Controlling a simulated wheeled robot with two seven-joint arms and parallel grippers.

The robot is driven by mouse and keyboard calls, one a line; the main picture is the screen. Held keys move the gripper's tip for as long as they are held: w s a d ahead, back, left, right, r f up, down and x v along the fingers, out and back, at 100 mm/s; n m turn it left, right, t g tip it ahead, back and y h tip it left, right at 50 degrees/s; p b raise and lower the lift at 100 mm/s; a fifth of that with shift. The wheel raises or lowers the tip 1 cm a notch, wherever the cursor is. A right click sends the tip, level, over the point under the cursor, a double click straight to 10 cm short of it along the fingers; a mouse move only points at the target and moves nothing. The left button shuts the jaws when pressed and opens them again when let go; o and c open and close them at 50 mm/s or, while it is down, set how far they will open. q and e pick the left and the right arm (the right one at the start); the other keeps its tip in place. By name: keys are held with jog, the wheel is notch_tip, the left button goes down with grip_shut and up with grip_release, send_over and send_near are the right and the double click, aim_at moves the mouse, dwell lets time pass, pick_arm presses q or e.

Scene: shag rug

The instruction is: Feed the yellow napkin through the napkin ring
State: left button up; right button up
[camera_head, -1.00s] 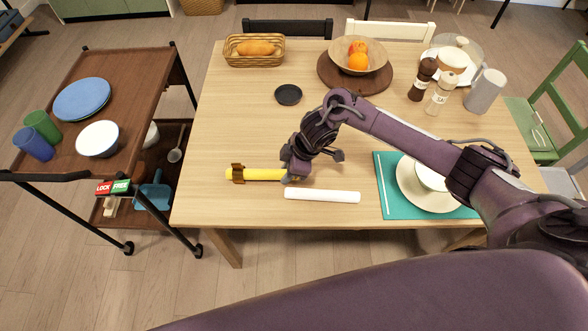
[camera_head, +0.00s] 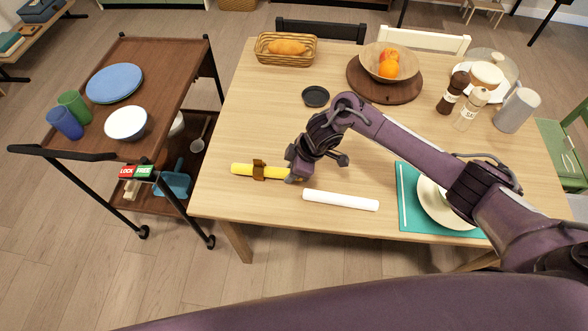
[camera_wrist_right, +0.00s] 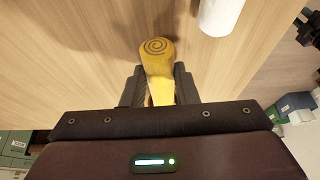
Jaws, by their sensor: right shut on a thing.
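The rolled yellow napkin (camera_head: 242,169) lies near the front edge of the table, at the left. The brown napkin ring (camera_head: 259,170) is around it near its middle, with yellow showing on both sides of the ring. My right gripper (camera_head: 291,177) is shut on the napkin's right end. In the right wrist view the napkin's spiral end (camera_wrist_right: 158,47) shows between the two fingers (camera_wrist_right: 159,85); the ring is hidden there. My left gripper is not in view.
A white rolled napkin (camera_head: 340,200) lies just right of my right gripper. A teal placemat (camera_head: 407,214) with a plate is farther right. A black coaster (camera_head: 315,97) is behind the gripper. A brown cart (camera_head: 160,75) stands left of the table.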

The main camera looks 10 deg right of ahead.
jog(key=o, duration=1)
jog(key=shift+r, duration=0.1)
jog(key=v, duration=0.7)
jog(key=shift+d+r, duration=0.15)
jog(key=shift+r, duration=0.15)
jog(key=shift+s+f, duration=0.1)
